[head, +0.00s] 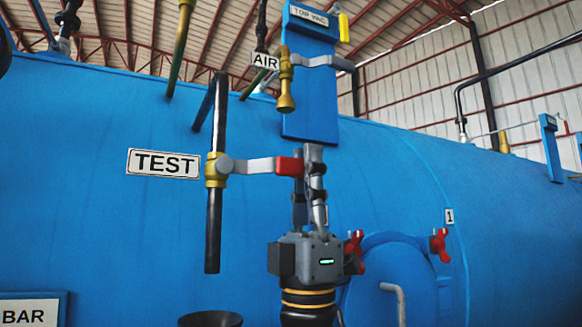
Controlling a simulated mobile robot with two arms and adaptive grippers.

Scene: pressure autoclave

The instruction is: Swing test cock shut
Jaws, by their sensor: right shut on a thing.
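The test cock (215,170) is a brass valve body on a black vertical pipe, just right of the white TEST sign (163,164). Its grey lever (252,166) points right, roughly level and across the pipe, and ends in a red grip (288,166). My right gripper (304,164) reaches up from below and is shut on the red grip. Its fingers hide the far end of the grip. My left gripper is not in view.
The large blue vessel (80,210) fills the space behind. A black funnel (210,319) sits below the pipe's open end. Above are the AIR sign (265,61), a brass cock (286,90) and a blue plate (313,110). Red clamps (439,245) stand at right.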

